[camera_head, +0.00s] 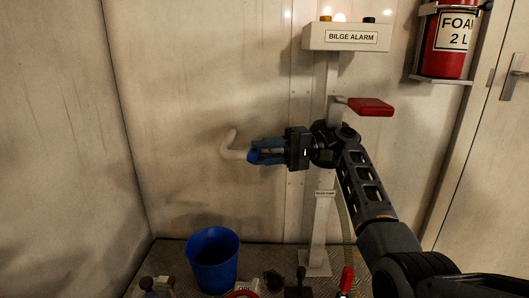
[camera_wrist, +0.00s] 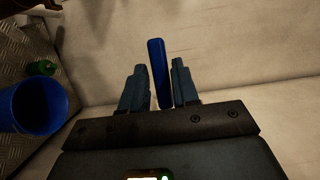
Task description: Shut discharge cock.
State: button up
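A bright blue lever handle (camera_wrist: 159,72), which I take to be the discharge cock's, stands between my gripper's fingers in the wrist view. A bit of it shows at the fingertips in the head view (camera_head: 253,157). A pale bent pipe (camera_head: 232,148) comes out just left of it; the valve body is hidden. My gripper (camera_head: 264,151) points left with its blue-grey fingers parted, one on each side of the handle. The wrist view also shows the gripper (camera_wrist: 159,88); slim gaps seem to remain beside the handle, and I cannot tell whether either finger touches it.
A post (camera_head: 323,215) with a red lever (camera_head: 370,107) and a bilge alarm box (camera_head: 346,37) stands behind my arm. A blue bucket (camera_head: 213,262) is on the floor below left. A red extinguisher (camera_head: 449,45) hangs at upper right. The wall left of the pipe is clear.

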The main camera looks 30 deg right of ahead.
jog(key=v, duration=0.7)
jog(key=shift+d+p, duration=0.4)
jog(key=shift+p, duration=0.05)
jog(key=shift+c, duration=0.4)
